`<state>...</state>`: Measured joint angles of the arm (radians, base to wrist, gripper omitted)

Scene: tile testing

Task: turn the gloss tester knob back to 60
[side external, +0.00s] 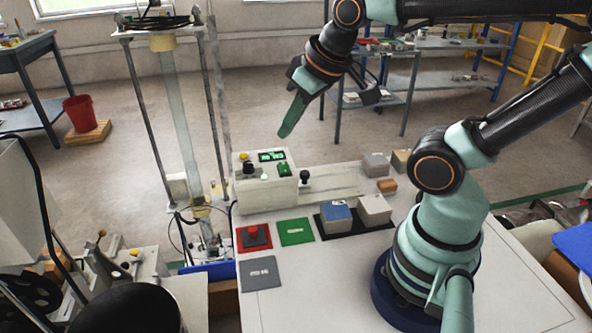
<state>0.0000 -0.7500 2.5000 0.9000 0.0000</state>
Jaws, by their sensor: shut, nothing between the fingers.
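The gloss tester appears to be the white box (262,190) at the back left of the white table. Its top carries a small lit green display (271,156), too small to read, a dark knob (247,167), a yellow button (243,156) and a green button (284,169). I cannot tell which setting the dark knob points to. Another black knob (305,176) stands just right of the box. My gripper (286,131) is shut and empty, in the air above the box, with its green fingers pointing down and left. It appears apart from the knobs.
A blue-topped block (337,217) and a white block (374,210) sit on a black mat.

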